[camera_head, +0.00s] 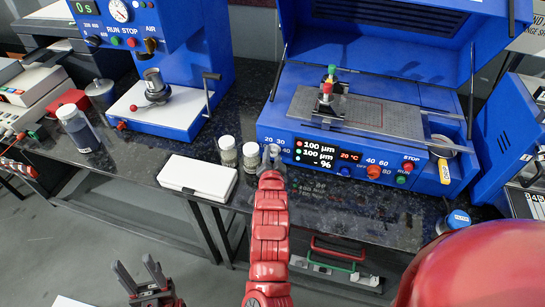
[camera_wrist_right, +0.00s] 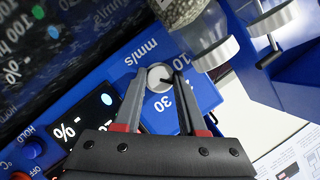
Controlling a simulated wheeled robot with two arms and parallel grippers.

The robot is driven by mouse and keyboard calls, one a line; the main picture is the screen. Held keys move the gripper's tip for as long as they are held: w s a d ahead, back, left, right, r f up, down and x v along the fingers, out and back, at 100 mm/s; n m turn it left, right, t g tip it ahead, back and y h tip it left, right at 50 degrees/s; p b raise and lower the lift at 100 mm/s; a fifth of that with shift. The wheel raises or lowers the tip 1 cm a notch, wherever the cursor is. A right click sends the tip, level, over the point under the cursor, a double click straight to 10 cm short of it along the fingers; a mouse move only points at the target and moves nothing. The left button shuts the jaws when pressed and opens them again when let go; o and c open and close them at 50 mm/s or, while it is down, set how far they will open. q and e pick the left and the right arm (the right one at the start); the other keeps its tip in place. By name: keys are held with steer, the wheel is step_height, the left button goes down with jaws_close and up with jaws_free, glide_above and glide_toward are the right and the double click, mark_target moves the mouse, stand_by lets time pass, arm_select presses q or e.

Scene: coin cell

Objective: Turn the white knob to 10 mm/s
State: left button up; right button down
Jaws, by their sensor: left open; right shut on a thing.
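The white knob (camera_wrist_right: 159,78) sits on the blue front panel in the right wrist view, with "10", "30" and "mm/s" printed around it. A dark mark shows on its face; its exact reading is hard to tell. My right gripper (camera_wrist_right: 158,80) is shut on the knob, one finger on each side. In the head view my right gripper (camera_head: 272,153) is at the left end of the coater's front panel and mostly hides the knob. My left gripper (camera_head: 138,270) is open and empty, low in front of the bench.
The blue coater (camera_head: 420,165) has its lid raised and a lit display (camera_head: 318,153). Glass jars (camera_head: 228,152) stand close to the left of my right gripper. A white box (camera_head: 197,178) lies at the bench's front edge. A blue press (camera_head: 180,60) stands further left.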

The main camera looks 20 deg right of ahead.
steer(key=shift+a+f+n+g+h+b, duration=0.1)
steer(key=shift+n+g+h+b, duration=0.3)
steer(key=shift+n+b, duration=0.5)
steer(key=shift+w+a+n+g+h+b, duration=0.1)
steer(key=shift+n+g+h+b, duration=0.3)
steer(key=shift+n+b, duration=0.45)
steer(key=shift+n+g+h+b, duration=0.3)
steer(key=shift+n+g+h, duration=0.3)
steer(key=shift+n, duration=0.55)
steer(key=shift+n+h, duration=0.4)
steer(key=shift+n, duration=0.2)
steer(key=shift+c, duration=2.3)
jaws_free()
